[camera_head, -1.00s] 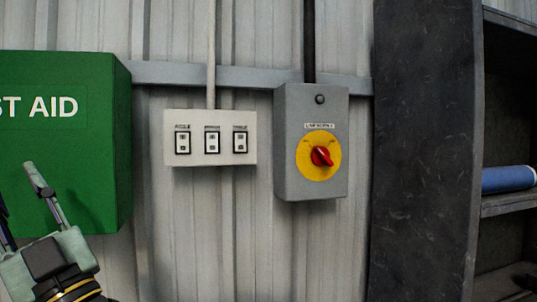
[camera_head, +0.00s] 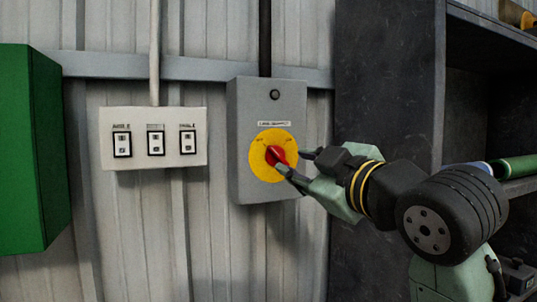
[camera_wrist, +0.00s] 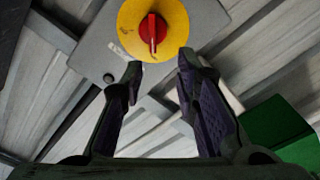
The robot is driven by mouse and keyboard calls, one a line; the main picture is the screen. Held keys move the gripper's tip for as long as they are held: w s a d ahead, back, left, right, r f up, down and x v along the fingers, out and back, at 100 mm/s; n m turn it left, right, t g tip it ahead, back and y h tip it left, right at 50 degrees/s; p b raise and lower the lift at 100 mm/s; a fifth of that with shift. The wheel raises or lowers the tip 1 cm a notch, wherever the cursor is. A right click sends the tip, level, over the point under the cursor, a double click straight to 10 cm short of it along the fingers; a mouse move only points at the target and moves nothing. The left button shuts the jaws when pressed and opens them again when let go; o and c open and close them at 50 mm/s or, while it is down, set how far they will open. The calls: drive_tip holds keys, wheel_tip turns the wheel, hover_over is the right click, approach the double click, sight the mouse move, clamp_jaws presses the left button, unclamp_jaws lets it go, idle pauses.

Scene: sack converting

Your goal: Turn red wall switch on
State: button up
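The red wall switch (camera_head: 274,155) is a rotary knob on a yellow round plate (camera_head: 261,173), on the front of a grey box (camera_head: 243,186) fixed to the wall. Faint marks show above the knob; I cannot clearly read which one it points at. In the wrist view the red knob (camera_wrist: 149,24) shows upright with a white line on it. My gripper (camera_head: 294,162) reaches in from the right, its fingers open in front of the knob. In the wrist view the fingertips (camera_wrist: 160,62) are apart and empty, with the knob just beyond them; contact is unclear.
A white panel with several rocker switches (camera_head: 136,163) is left of the grey box. A green first aid box (camera_head: 25,150) juts out at far left. A dark shelf unit (camera_head: 385,90) stands right, behind my arm. A round button (camera_head: 275,95) sits above the knob.

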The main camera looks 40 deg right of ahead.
sight(281, 158)
drive_tip(key=w+d+p, duration=0.1)
drive_tip(key=w, duration=0.2)
drive_tip(key=w+d+p, duration=0.1)
drive_tip(key=w, duration=0.2)
drive_tip(key=w+d+p, duration=0.1)
drive_tip(key=w, duration=0.1)
drive_tip(key=shift+w+d, duration=0.3)
drive_tip(key=shift+w, duration=0.1)
drive_tip(key=shift+c, duration=0.4)
clamp_jaws()
